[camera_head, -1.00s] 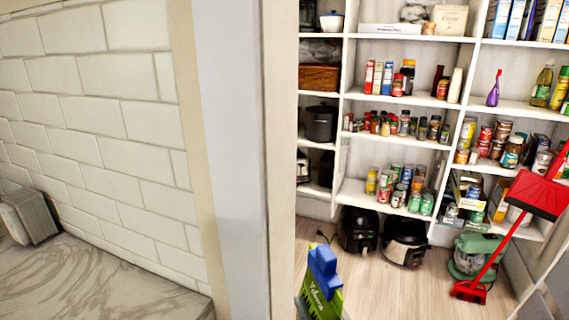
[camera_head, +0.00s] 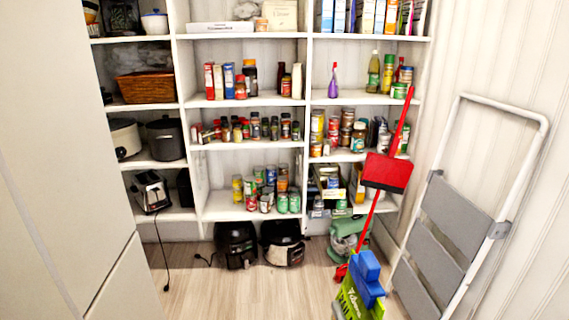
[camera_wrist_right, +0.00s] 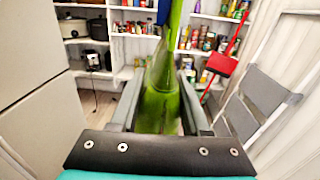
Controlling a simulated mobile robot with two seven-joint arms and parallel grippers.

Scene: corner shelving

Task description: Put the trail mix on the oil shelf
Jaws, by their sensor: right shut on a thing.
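The oil shelf (camera_head: 350,101) is in the right column of the shelving. It holds a purple bottle (camera_head: 333,82), oil bottles (camera_head: 374,72) and small jars at its right end, with a bare stretch between. My left gripper is not in view.
A red broom and dustpan (camera_head: 387,172) stand in front of the right column. A grey step ladder (camera_head: 445,215) leans at the right wall. Cookers (camera_head: 284,243) and a green mixer (camera_head: 347,238) sit on the floor. A pale cabinet (camera_head: 60,170) fills the left. The middle floor is clear.

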